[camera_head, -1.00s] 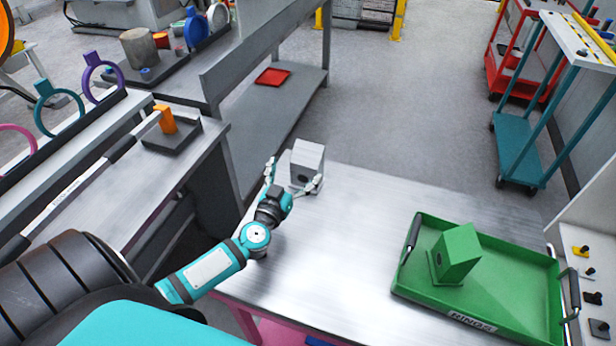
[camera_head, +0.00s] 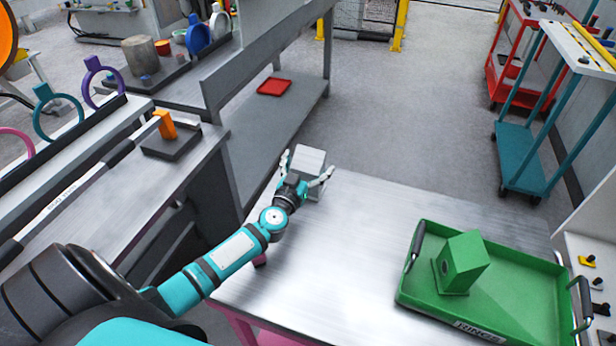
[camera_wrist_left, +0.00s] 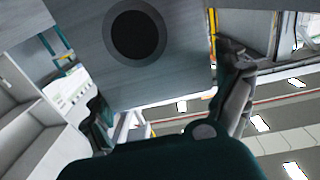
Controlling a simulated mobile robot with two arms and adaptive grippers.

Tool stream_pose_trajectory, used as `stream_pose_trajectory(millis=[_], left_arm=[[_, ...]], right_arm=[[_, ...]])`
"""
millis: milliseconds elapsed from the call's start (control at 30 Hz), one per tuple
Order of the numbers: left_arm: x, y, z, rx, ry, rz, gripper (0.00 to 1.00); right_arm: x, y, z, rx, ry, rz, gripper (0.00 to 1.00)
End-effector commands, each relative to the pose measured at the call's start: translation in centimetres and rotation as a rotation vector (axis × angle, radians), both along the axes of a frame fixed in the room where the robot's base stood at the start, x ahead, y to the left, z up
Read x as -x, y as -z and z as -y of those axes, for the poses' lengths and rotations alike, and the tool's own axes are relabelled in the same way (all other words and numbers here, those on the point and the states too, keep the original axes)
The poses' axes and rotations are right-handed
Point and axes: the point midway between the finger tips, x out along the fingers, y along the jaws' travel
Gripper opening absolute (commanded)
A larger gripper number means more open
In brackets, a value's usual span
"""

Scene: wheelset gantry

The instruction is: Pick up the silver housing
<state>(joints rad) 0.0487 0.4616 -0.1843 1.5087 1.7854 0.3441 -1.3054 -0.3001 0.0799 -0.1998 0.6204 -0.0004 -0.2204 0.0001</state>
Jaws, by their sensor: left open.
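The silver housing (camera_head: 308,160) is a grey block at the far left corner of the metal table (camera_head: 330,250). My left gripper (camera_head: 306,178) is open, with one finger on each side of the housing. In the left wrist view the housing (camera_wrist_left: 178,70) fills the upper middle and shows a dark round hole. There the fingers of my left gripper (camera_wrist_left: 165,105) stand to its left and right. I cannot tell whether they touch it. The lower part of the housing is partly hidden behind the gripper in the head view. My right gripper is not in view.
A green tray (camera_head: 412,290) with a green housing (camera_head: 462,262) sits at the right of the table. A grey bench (camera_head: 225,120) with a red tray (camera_head: 274,87) stands beyond the left edge. The middle of the table is clear.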

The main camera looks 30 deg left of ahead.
Motion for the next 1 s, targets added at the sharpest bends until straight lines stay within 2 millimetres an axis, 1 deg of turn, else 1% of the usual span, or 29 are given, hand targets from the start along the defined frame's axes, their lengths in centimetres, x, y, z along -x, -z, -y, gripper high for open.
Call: stream_pose_trajectory(millis=[33, 67, 433, 600, 867, 933, 1000], left_arm=[[0.01, -0.01, 0.00, 0.000, 0.000, 0.000, 0.99], [0.02, -0.01, 0.00, 0.000, 0.000, 0.000, 0.95], [0.03, 0.00, 0.00, 0.000, 0.000, 0.000, 0.46], [0.04, 0.01, -0.01, 0.000, 0.000, 0.000, 0.44], [0.03, -0.08, -0.03, 0.000, -0.001, 0.002, 0.44], [0.02, -0.29, -0.03, 0.000, -0.001, 0.002, 0.44], [0.01, -0.98, -0.04, -0.002, -0.001, 0.003, 0.44]], right_arm=[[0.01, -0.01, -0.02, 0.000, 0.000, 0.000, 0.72], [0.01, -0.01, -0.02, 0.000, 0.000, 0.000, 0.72], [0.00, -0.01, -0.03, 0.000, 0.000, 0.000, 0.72], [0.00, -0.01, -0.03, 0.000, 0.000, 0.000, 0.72], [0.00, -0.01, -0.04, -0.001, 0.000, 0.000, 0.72], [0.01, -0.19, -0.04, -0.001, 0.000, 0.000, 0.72], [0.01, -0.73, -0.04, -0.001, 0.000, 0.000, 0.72]])
